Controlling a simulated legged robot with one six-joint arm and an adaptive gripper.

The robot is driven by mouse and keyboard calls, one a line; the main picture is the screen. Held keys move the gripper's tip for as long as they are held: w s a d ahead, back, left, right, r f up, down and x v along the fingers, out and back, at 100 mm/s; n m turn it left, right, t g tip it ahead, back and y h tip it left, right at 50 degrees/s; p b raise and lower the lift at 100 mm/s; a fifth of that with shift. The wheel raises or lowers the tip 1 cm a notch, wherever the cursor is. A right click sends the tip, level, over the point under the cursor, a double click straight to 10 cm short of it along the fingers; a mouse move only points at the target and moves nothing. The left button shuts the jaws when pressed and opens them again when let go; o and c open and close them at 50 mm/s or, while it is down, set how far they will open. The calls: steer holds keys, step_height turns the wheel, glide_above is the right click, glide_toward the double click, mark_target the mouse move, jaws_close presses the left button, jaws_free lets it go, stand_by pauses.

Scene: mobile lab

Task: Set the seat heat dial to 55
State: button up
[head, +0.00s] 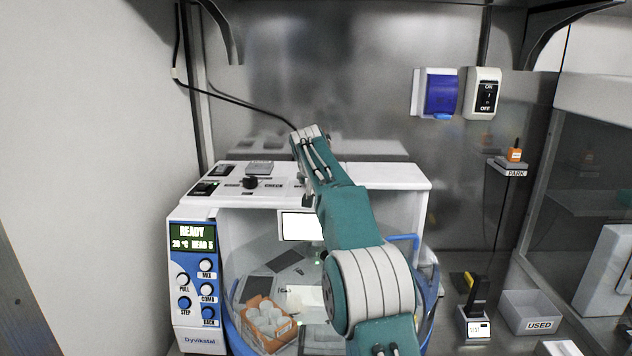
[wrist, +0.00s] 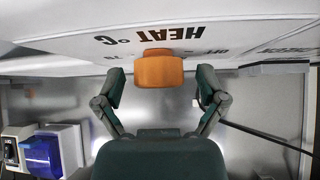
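The white machine (head: 400,180) stands against the back wall. In the wrist view its panel (wrist: 60,55) shows upside down with the label HEAT °C (wrist: 150,34). An orange block-shaped knob (wrist: 158,70), which appears to be the heat dial, sits by that label. My gripper (wrist: 158,88) is open, with one finger on each side of the knob and a gap on both sides. OFF (wrist: 222,52) is printed to the knob's right; its exact setting is not readable. In the head view my arm hides the knob and the fingers.
The machine's display (head: 192,237) reads READY, with smaller text below. A black knob (head: 250,182) stands on the top panel. An orange rack (head: 265,325) holds several pale pieces. A PARK shelf (head: 508,168) and USED bin (head: 530,312) are at the right. A cable (head: 235,100) hangs behind.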

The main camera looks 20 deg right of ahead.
steer(key=c, duration=1)
steer(key=shift+w+a+f+m+g+h, duration=0.1)
steer(key=shift+m+g+h, duration=0.4)
steer(key=shift+m+h, duration=0.4)
steer(key=shift+m+g+h, duration=0.4)
steer(key=shift+m+g, duration=0.1)
steer(key=shift+m, duration=1)
